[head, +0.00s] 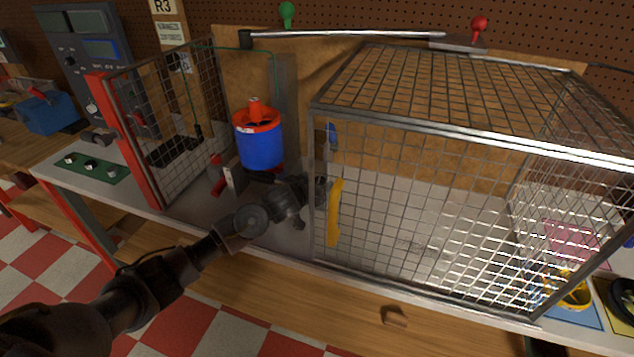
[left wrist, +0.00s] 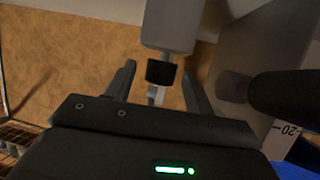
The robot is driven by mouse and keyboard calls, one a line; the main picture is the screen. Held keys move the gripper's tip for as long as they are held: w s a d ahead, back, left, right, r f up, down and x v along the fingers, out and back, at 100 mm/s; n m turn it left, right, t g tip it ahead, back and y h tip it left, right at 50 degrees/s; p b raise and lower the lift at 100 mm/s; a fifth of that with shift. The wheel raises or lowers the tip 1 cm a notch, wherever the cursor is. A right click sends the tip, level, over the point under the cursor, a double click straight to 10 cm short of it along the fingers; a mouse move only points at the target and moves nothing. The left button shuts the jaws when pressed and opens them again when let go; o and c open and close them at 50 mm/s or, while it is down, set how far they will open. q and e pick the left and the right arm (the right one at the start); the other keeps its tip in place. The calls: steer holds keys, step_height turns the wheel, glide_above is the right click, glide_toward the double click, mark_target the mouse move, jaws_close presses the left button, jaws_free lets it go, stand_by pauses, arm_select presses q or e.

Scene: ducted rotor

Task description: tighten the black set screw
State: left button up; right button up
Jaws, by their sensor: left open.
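The ducted rotor (head: 260,145), a blue drum with a red rim and red hub, stands on the bench left of the wire cage in the head view. My left gripper (head: 318,186) is right of and below it, near the cage's left edge. In the left wrist view the left gripper (left wrist: 161,78) is open. My right gripper is not in view.
The wire cage (head: 420,125) fills the bench's right side, with a yellow handle (head: 334,212) on its front left. A red-framed mesh panel (head: 122,140) stands at left. In the left wrist view a thick black cylinder (left wrist: 285,92) lies close right of the fingers.

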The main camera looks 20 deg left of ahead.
arm_select(q)
steer(key=shift+w, duration=0.1)
steer(key=c, duration=1)
steer(key=shift+o, duration=0.2)
steer(key=shift+a+r+m+h+p, duration=0.1)
steer(key=shift+r+m+h+p, duration=0.25)
steer(key=shift+p, duration=0.65)
steer(key=shift+f+m+g+h+p, duration=0.25)
steer(key=shift+m+g+h+p, duration=0.1)
steer(key=shift+h, duration=0.2)
steer(key=shift+f, duration=0.1)
steer(key=o, duration=1)
steer(key=shift+c, duration=0.2)
